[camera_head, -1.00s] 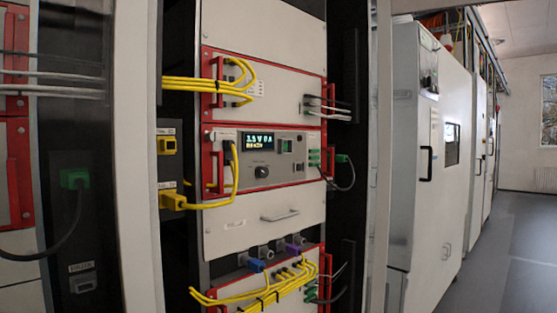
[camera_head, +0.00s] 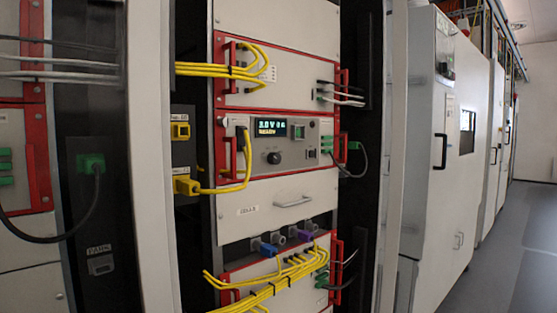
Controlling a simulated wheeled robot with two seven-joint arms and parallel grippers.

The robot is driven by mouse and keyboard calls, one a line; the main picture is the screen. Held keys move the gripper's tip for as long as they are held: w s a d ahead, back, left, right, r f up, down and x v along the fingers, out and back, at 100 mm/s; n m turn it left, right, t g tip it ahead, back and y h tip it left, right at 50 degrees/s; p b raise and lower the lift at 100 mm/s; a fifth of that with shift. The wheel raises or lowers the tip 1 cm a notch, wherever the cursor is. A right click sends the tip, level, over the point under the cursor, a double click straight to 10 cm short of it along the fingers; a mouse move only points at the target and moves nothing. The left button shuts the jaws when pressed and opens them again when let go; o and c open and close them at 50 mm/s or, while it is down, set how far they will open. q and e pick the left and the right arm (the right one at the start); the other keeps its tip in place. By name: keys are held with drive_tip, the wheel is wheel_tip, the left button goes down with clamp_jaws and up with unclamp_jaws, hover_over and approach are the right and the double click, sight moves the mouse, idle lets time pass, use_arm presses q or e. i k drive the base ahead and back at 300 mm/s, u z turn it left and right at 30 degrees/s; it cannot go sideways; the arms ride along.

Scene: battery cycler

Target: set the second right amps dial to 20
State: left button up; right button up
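In the head view a red-framed cycler module with a lit display (camera_head: 271,127) stands in the rack at the centre. A round dark dial (camera_head: 273,158) sits below the display on its grey panel. Which dial is the second right amps dial, I cannot tell. The display text is small; it seems to show a value and the word READY. Neither of my grippers is in view.
Yellow cables (camera_head: 225,70) loop in front of the upper module, and others cross the lower module (camera_head: 265,285). A drawer handle (camera_head: 292,201) sticks out below the display module. White cabinets (camera_head: 447,200) stand at the right, beside open grey floor (camera_head: 525,240).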

sight(273, 158)
drive_tip(key=z, duration=0.4)
drive_tip(key=i, duration=1)
drive_tip(key=u, duration=0.15)
